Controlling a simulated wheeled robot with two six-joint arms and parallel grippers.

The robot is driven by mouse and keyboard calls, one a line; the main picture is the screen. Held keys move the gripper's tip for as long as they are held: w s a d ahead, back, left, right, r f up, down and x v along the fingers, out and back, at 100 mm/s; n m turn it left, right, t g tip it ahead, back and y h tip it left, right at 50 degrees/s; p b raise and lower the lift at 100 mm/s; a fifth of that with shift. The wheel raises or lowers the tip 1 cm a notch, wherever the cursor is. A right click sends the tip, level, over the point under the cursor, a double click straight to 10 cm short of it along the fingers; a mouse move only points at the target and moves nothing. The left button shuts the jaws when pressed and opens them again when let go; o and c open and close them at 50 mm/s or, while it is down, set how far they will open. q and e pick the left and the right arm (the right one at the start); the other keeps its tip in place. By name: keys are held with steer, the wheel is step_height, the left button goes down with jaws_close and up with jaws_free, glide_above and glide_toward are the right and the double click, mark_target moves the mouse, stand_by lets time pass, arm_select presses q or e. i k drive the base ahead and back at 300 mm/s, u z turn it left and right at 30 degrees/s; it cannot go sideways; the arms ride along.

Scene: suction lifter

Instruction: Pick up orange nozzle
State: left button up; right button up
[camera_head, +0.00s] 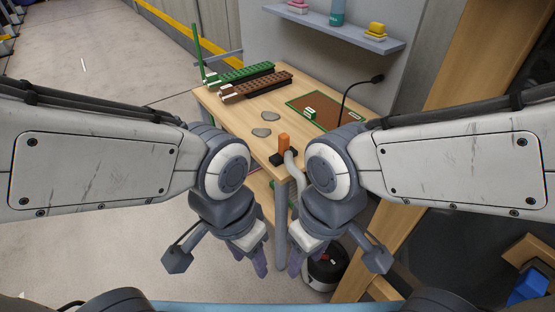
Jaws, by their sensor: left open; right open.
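The orange nozzle (284,141) stands upright in a small black holder (279,158) near the front edge of the wooden table (238,113). A grey hose (280,225) hangs down over the table's front beside the nozzle. My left gripper (259,267) hangs below and left of the nozzle, in front of the table, with its fingers pointing down. My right gripper (295,264) hangs close to it on the right, also in front of the table. Both are empty, and neither touches the nozzle.
A green rack (247,72) and a brown rack (262,85) lie at the table's back left. Grey stones (261,132) lie mid-table. A brown mat (322,105) and a black gooseneck (344,95) are at right. A shelf (330,27) hangs behind. A round black-and-red machine (325,272) stands below.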

mark_target(276, 158)
steer(key=z, duration=0.05)
steer(key=k, duration=1.15)
steer(key=u, duration=0.7)
steer(key=i, duration=0.8)
steer(key=u, duration=0.85)
steer(key=i, duration=0.75)
steer(key=z, duration=0.45)
steer(key=i, duration=0.75)
steer(key=z, duration=0.85)
steer(key=i, duration=0.3)
steer(key=z, duration=0.3)
